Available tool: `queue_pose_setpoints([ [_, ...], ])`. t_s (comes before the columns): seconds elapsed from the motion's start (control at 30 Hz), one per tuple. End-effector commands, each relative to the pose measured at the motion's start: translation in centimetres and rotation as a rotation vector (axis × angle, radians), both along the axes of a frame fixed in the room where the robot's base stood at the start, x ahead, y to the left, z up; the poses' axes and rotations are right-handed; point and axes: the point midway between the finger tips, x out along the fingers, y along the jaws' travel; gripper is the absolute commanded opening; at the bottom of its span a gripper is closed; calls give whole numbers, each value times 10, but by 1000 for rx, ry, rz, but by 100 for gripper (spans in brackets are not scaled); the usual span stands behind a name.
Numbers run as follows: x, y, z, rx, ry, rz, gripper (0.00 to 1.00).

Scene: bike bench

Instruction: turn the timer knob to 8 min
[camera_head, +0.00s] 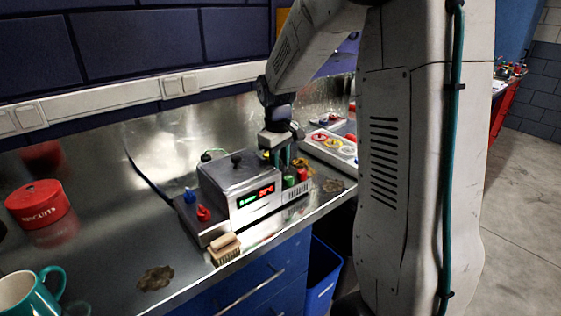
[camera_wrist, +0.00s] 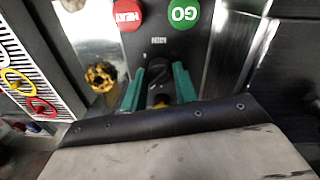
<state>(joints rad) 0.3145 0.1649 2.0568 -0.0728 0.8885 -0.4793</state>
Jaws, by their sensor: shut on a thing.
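A grey heater box (camera_head: 238,183) with a lit display stands on the metal bench. In the wrist view its side panel carries a red HEAT button (camera_wrist: 127,14), a green GO button (camera_wrist: 184,12) and a dark timer knob (camera_wrist: 158,97). My gripper (camera_wrist: 159,84) has its two green fingers on either side of the knob and is shut on it. In the head view my gripper (camera_head: 283,157) reaches down at the right end of the box. The knob is hidden there. I cannot read the knob's setting or any minute marks.
A yellow knob-like part (camera_wrist: 100,77) sits left of my fingers. A brush (camera_head: 225,247), a red biscuit tin (camera_head: 38,204) and a teal mug (camera_head: 33,291) stand on the bench.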

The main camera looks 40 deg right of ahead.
Motion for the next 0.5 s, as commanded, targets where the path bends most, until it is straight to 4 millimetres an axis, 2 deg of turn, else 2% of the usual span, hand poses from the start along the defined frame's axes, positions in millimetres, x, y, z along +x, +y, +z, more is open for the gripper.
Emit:
queue_pose_setpoints([
  [0.5, 1, 1, 0, 1, 1, -489, 6],
])
